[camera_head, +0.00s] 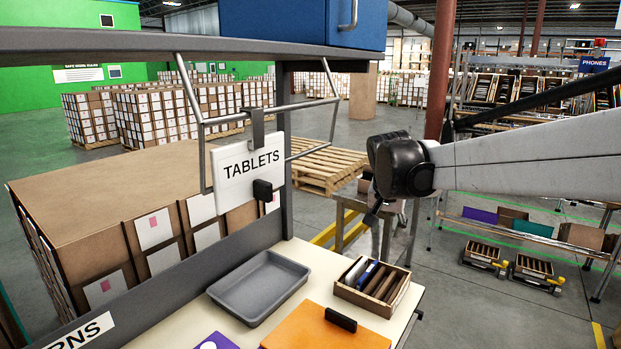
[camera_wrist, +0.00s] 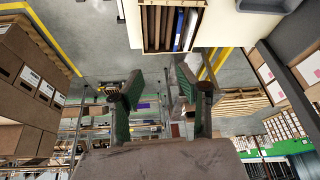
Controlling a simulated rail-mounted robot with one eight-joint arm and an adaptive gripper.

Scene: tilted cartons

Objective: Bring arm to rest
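My arm reaches in from the right in the head view, raised above and beyond the right edge of the white worktable (camera_head: 330,262). Its black wrist joint hides most of my gripper there. In the wrist view my gripper (camera_wrist: 158,88) has its two green-padded fingers well apart. Nothing is between them, and open floor shows through the gap. A small carton of upright tablets (camera_head: 372,285) stands on the table, apart from my gripper. The carton also shows at the top of the wrist view (camera_wrist: 172,28).
A grey tray (camera_head: 259,288) and an orange box (camera_head: 322,329) are on the table. A TABLETS sign (camera_head: 248,168) hangs from the frame under the shelf. A grey stand (camera_head: 377,225) and wooden pallets (camera_head: 330,166) are behind. A PHONES rack (camera_head: 530,95) stands right.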

